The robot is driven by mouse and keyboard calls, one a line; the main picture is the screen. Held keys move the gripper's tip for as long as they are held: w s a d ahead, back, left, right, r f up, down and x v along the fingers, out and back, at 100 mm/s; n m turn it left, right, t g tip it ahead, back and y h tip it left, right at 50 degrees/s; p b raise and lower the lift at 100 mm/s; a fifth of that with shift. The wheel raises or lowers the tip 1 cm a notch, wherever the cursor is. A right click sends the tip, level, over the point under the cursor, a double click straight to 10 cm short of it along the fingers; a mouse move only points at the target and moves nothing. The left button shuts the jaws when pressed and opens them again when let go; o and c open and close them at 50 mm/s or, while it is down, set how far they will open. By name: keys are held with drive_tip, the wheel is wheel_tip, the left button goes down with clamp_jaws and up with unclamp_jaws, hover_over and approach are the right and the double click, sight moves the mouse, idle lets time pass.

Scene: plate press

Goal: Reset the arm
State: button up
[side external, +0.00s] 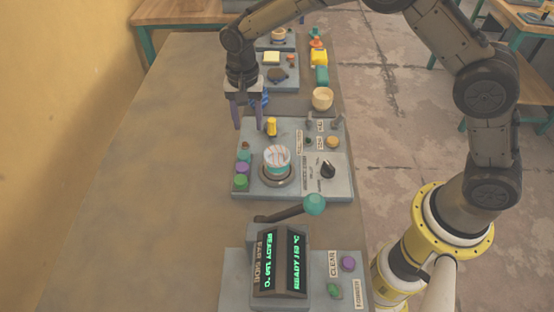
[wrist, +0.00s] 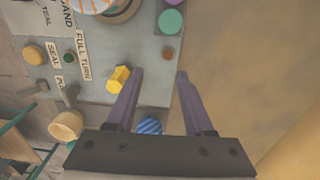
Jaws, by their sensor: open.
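My gripper (side external: 246,116) hangs fingers down over the far left corner of the middle grey panel (side external: 310,190). In the wrist view its two purple fingers (wrist: 160,76) are apart with nothing between the tips. A yellow knob (side external: 271,127) stands on the panel just right of the fingers; in the wrist view it shows left of them (wrist: 118,79). A blue striped thing (wrist: 150,125) shows between the finger bases in the wrist view and is partly hidden by the gripper. A striped round piece (side external: 277,160) sits in a ring on the panel.
A press with a teal-knobbed lever (side external: 314,204) and green READY displays (side external: 280,262) stands nearest. A wooden bowl (side external: 322,98) stands behind the middle panel. Another panel (side external: 281,76) with small items lies at the far end. The table's left side (side external: 160,170) is clear.

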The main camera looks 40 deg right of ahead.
drive_tip(key=shift+r, duration=0.15)
drive_tip(key=shift+w+d+r, duration=0.15)
drive_tip(key=shift+d+r, duration=0.05)
drive_tip(key=s+d+r+t, duration=0.2)
drive_tip(key=d+r, duration=0.1)
drive_tip(key=r, duration=0.6)
drive_tip(key=s+d+r+t, duration=0.15)
drive_tip(key=d+r, duration=0.25)
drive_tip(key=r, duration=0.4)
drive_tip(key=s+d+r+n+t, duration=0.1)
drive_tip(key=s+d+r, duration=0.25)
drive_tip(key=s, duration=0.25)
drive_tip(key=s+d+r+t, duration=0.1)
drive_tip(key=s+d+r, duration=0.1)
drive_tip(key=s+r, duration=0.35)
drive_tip(key=s+d+f+n, duration=0.1)
drive_tip(key=s+f+n, duration=0.3)
drive_tip(key=s, duration=0.4)
drive_tip(key=s+d+f+n, duration=0.1)
drive_tip(key=s+f+n, duration=0.3)
drive_tip(key=s, duration=0.4)
drive_tip(key=shift+s, duration=0.4)
